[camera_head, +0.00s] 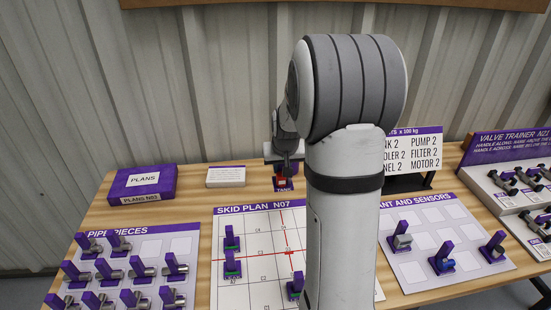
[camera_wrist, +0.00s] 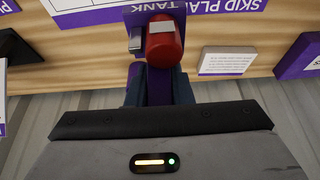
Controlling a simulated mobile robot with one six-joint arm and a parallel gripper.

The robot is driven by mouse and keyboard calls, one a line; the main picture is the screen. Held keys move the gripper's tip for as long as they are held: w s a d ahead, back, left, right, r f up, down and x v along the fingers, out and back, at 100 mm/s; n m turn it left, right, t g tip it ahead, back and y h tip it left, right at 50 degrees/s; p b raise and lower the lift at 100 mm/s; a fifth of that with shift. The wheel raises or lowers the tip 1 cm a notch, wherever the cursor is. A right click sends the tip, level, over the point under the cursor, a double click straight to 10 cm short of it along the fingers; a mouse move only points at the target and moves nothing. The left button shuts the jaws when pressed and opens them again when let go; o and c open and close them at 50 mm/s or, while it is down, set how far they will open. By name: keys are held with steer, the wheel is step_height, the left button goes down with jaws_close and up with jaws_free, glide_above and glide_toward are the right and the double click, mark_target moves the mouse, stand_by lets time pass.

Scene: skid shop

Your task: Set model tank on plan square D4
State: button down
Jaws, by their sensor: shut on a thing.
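The model tank (camera_wrist: 165,42) is a red cylinder on a purple base labelled TANK. In the head view the tank (camera_head: 283,183) is small and lies just beyond the far edge of the skid plan. My gripper (camera_wrist: 160,85) is shut on its purple part in the wrist view; in the head view my gripper (camera_head: 284,160) is partly hidden by my arm. The skid plan N07 (camera_head: 222,290) is a white gridded sheet with red lines and several purple-handled pieces on it. My arm covers its right part. I cannot make out square D4.
The pipe pieces board (camera_head: 190,236) is left of the plan; the plant and sensors board (camera_head: 430,222) is right. The plans box (camera_head: 142,184), a small card (camera_head: 226,177), a weight sign (camera_head: 413,150) and the valve trainer (camera_head: 508,145) stand along the back.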

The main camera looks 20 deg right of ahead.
mark_target(282, 180)
steer(key=shift+s+f+b, duration=0.1)
steer(key=shift+f+b, duration=1.8)
steer(key=shift+f, duration=0.75)
steer(key=shift+b, duration=0.35)
steer(key=shift+f+b, duration=2.2)
steer(key=shift+f, duration=0.5)
steer(key=shift+f+b, duration=1.5)
steer(key=shift+f, duration=0.3)
steer(key=shift+f+b, duration=0.7)
steer(key=c, duration=1.2)
jaws_free()
